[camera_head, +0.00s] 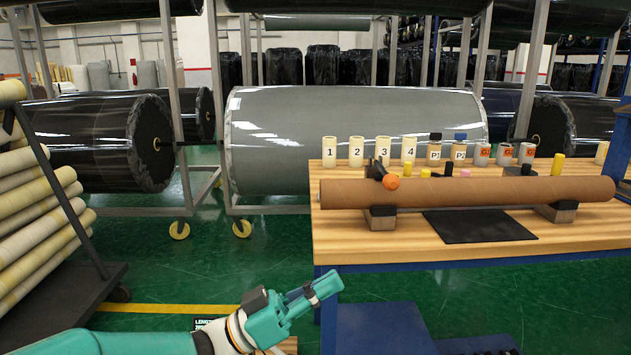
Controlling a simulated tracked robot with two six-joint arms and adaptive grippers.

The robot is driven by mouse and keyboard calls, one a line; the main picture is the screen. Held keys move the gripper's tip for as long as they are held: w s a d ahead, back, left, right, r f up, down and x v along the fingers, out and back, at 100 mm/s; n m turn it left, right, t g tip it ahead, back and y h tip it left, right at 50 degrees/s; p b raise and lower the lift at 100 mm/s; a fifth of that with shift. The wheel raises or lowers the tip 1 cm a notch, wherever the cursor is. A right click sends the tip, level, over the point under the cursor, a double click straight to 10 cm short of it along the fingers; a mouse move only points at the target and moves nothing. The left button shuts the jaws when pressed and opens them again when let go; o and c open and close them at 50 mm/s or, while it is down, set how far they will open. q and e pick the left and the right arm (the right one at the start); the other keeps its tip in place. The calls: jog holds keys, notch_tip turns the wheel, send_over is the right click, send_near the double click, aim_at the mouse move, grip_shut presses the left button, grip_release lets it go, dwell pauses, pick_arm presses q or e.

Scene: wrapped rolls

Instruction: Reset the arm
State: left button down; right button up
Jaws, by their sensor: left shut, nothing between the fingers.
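My left arm comes in from the lower left, and its teal left gripper (325,287) is shut and empty. My right gripper is not in view. On the bench a long brown cardboard tube (470,192) lies level across two dark blocks (381,217) (557,211). An orange-ended tool (389,181) with a dark body is at the tube's left part. The gripper is apart from all of these.
Numbered cups (329,151) and labelled containers (434,149) line the bench's back. A black mat (478,226) lies in front of the tube. Large wrapped rolls (350,135) (100,140) rest on wheeled racks behind. A cart of pale tubes (35,215) stands at left. Green floor (200,270) is open between.

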pick_arm(q)
jog(key=w+a+f+n+t+y, duration=0.25)
jog(key=f+n+t, duration=0.2)
jog(key=f, duration=0.35)
jog(key=w+a+f+n+t+y, duration=0.2)
jog(key=w+f+n+t+y, duration=0.15)
jog(key=f+n, duration=0.35)
jog(key=s+a+f+n+g+y, duration=0.1)
jog(key=s+a+f+n+y, duration=0.15)
jog(key=f, duration=0.55)
jog(key=s+a+f+n+g+y, duration=0.15)
jog(key=f+y, duration=0.25)
jog(key=f, duration=0.4)
jog(key=s+a+f+n+y, duration=0.1)
jog(key=a+f+y, duration=0.15)
jog(key=f, duration=0.65)
jog(key=s+a+f+g+y, duration=0.15)
jog(key=s+f+g, duration=0.4)
jog(key=s, duration=0.55)
jog(key=s+a+f+g+y, duration=0.1)
jog(key=s+f+g+y, duration=0.25)
jog(key=s+f, duration=0.55)
notch_tip(320, 180, up, 26)
jog(key=s+m+g+h+p, duration=0.1)
jog(key=s+p, duration=0.1)
jog(key=p, duration=2.1)
jog(key=shift+m+p, duration=0.35)
jog(key=shift+p, duration=0.05)
jog(key=shift+s+f, duration=0.1)
jog(key=shift+f, duration=0.05)
